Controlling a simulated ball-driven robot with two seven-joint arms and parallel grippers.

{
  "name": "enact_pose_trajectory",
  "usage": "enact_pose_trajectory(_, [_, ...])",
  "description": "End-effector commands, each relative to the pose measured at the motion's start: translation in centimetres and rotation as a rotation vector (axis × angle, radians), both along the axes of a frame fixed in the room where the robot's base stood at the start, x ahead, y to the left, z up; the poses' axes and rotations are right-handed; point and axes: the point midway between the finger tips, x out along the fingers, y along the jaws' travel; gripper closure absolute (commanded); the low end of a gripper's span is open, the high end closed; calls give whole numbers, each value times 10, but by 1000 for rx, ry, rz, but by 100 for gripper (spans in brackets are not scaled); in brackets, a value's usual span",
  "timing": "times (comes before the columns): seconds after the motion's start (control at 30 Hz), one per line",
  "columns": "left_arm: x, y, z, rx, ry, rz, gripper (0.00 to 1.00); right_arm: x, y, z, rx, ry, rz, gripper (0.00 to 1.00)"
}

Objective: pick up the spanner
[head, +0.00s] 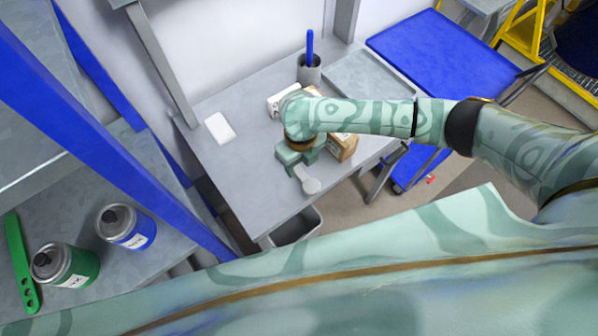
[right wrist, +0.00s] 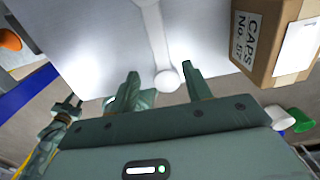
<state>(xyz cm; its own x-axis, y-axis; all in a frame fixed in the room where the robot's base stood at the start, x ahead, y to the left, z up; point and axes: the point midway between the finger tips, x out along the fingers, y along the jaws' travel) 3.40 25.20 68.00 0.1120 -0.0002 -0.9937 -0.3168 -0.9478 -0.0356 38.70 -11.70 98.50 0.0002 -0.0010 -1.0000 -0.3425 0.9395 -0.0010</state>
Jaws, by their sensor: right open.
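A pale silver tool, which looks like the spanner (right wrist: 155,32), lies on the grey bench (head: 232,165) in the right wrist view. It has a long thin shaft and a rounded near end. In the head view, only its rounded end (head: 312,186) shows clearly, beside my right gripper (head: 298,160); the gripper and arm hide the rest. In the right wrist view, my right gripper (right wrist: 160,72) is open, one finger on each side of the near end, with gaps. What seems to be my left gripper (right wrist: 68,106) shows small at the left there; its jaws are unclear.
A cardboard box (right wrist: 275,38) stands close to the right of the tool. A white block (head: 219,128), a white container (head: 280,99) and a grey cup (head: 309,70) with a blue handle are on the bench. Cans (head: 126,227) and a green slotted tool (head: 20,262) are at left.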

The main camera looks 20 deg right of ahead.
Motion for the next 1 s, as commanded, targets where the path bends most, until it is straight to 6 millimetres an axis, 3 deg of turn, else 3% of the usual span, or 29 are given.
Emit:
enact_pose_trajectory(0.3, [-1, 0, -10, 1, 2, 0, 64, -1, -3, -47, 0, 1, -1, 51])
enact_pose_trajectory(0.57, [-1, 0, -10, 1, 2, 0, 64, -1, -3, -51, 0, -1, 0, 51])
enact_pose_trajectory(0.6, [-1, 0, -10, 1, 2, 0, 64, -1, -3, -51, 0, -1, 0, 54])
enact_pose_trajectory(0.77, [-1, 0, -10, 1, 2, 0, 64, -1, -3, -51, 0, -1, -1, 98])
enact_pose_trajectory(1.0, [-1, 0, -10, 1, 2, 0, 64, 0, -3, -50, 1, -2, -1, 100])
